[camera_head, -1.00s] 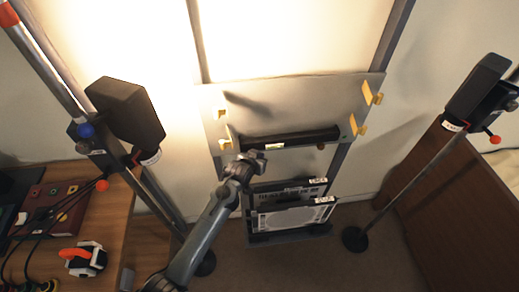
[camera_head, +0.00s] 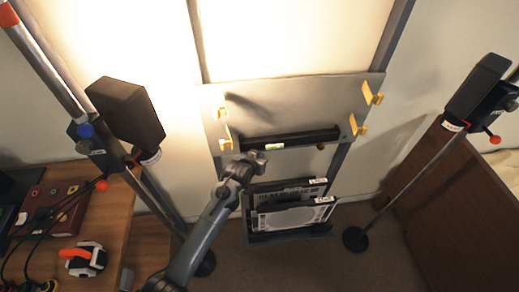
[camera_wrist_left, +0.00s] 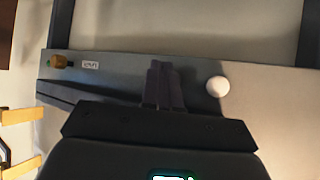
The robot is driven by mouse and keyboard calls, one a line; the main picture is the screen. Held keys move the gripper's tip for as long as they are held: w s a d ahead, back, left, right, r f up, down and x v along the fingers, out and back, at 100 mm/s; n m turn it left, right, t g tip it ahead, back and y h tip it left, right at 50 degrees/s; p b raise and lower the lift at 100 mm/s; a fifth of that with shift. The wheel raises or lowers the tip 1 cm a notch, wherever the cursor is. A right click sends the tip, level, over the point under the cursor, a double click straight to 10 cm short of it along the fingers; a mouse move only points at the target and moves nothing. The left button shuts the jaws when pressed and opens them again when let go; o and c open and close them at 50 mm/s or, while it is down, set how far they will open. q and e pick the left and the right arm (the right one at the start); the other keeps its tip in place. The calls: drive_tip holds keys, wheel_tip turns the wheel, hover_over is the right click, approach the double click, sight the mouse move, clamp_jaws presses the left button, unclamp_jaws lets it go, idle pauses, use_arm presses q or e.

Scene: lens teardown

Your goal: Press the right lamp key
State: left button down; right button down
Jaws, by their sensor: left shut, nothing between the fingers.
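My left gripper (camera_head: 250,158) is at the lower left edge of the grey panel (camera_head: 300,100), below its dark bar (camera_head: 290,138). In the left wrist view its fingers (camera_wrist_left: 164,68) are shut, with nothing between them. A round white knob (camera_wrist_left: 217,86) is close to the right of the fingertips, apart from them in the picture. A small green and orange part (camera_wrist_left: 60,62) sits beside a white label (camera_wrist_left: 90,64) at the left. A small round yellowish knob (camera_head: 320,147) shows under the bar. I cannot tell which of these is the right lamp key. My right gripper is not in view.
A left lamp (camera_head: 125,110) and a right lamp (camera_head: 478,85) stand on poles, each with red knobs. Yellow hooks (camera_head: 372,96) stick out from the panel. A rack (camera_head: 290,237) holding flat panels is below. A wooden desk (camera_head: 115,225) is at lower left.

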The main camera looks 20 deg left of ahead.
use_arm(q)
drive_tip(key=shift+w+a, duration=0.1)
drive_tip(key=shift+w, duration=0.05)
idle(0.6)
drive_tip(key=shift+w+a, duration=0.15)
drive_tip(key=shift+w, duration=0.1)
drive_tip(key=shift+w+a, duration=0.1)
drive_tip(key=shift+w, duration=0.1)
idle(0.6)
drive_tip(key=shift+w+a, duration=0.1)
drive_tip(key=shift+a, duration=0.1)
idle(1.0)
drive_tip(key=shift+s+d+r+p, duration=0.25)
drive_tip(key=shift+s+r+p, duration=0.1)
drive_tip(key=shift+p, duration=0.85)
drive_tip(key=shift+f, duration=0.1)
